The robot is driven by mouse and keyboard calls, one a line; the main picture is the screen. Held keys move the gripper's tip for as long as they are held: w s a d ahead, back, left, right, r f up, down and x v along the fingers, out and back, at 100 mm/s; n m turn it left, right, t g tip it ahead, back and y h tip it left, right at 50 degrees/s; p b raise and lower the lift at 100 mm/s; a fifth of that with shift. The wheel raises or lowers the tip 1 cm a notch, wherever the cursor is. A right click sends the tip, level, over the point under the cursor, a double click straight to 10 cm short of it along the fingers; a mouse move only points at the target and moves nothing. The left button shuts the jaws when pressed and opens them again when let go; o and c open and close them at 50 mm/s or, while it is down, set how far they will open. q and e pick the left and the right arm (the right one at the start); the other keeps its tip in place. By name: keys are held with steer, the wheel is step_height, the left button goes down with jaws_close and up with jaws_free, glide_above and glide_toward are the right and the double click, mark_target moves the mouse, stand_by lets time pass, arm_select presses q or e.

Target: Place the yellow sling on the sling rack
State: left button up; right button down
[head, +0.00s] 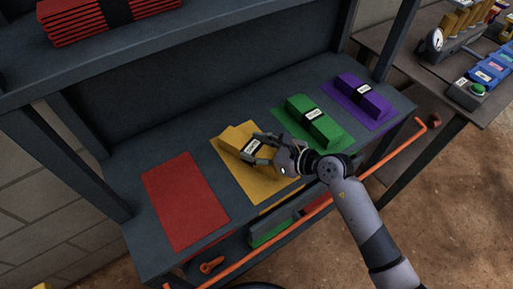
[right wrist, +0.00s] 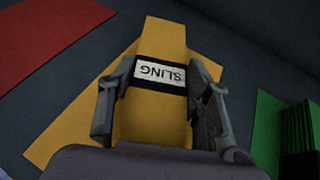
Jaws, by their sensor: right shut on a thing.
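The yellow sling (head: 236,138) is a folded yellow bundle with a black band and a white label. It is at the yellow mat (head: 262,185) on the dark sling rack (head: 133,169). My right gripper (head: 256,147) is shut on the yellow sling. In the right wrist view the sling (right wrist: 163,45) lies between the two fingers (right wrist: 160,85), its label reading SLING upside down. The yellow mat (right wrist: 62,132) shows beneath it. I cannot tell whether the sling touches the mat. My left gripper is not in view.
A green sling (head: 322,128) and a purple sling (head: 352,85) lie on matching mats to the right. The red mat (head: 184,200) is bare. Red slings (head: 75,30) lie on the upper shelf. An orange rail (head: 378,162) runs along the front. A side table (head: 400,60) stands right.

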steer(key=shift+f, duration=0.1)
steer(key=c, duration=0.8)
jaws_free()
steer(key=shift+c, duration=0.2)
steer(key=b+v, duration=0.1)
steer(key=v, duration=1)
steer(key=shift+f, duration=0.1)
steer(key=shift+s+d+r, duration=0.3)
steer(key=shift+d, duration=0.1)
